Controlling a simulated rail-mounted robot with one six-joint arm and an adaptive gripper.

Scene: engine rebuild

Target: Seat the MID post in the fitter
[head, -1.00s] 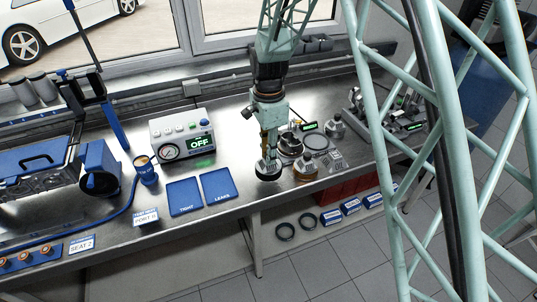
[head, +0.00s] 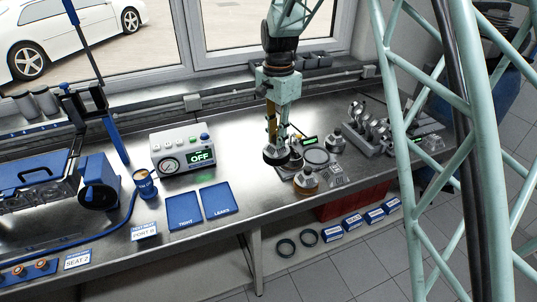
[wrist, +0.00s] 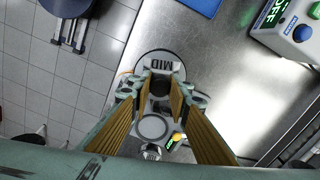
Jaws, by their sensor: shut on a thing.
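My gripper (wrist: 161,100) is shut on the MID post, which hangs below the fingers over the bench. The MID post (head: 273,155) has a dark round base in the head view; its label "MID" (wrist: 160,65) shows in the wrist view. Just right of and behind it is a low cluster of round parts with a small green display (head: 309,140) and a flat ring (head: 317,157). This cluster may be the fitter; I cannot tell for certain. The held post partly covers its left side. The post looks apart from the bench, but its height is unclear.
An amber-based part with a metal top (head: 306,179) stands near the front edge, and a similar one (head: 334,141) behind. Left are two blue mats, TIGHT (head: 184,210) and LEAKS (head: 219,199), and the gauge box (head: 182,152). A rack of metal parts (head: 372,132) stands right.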

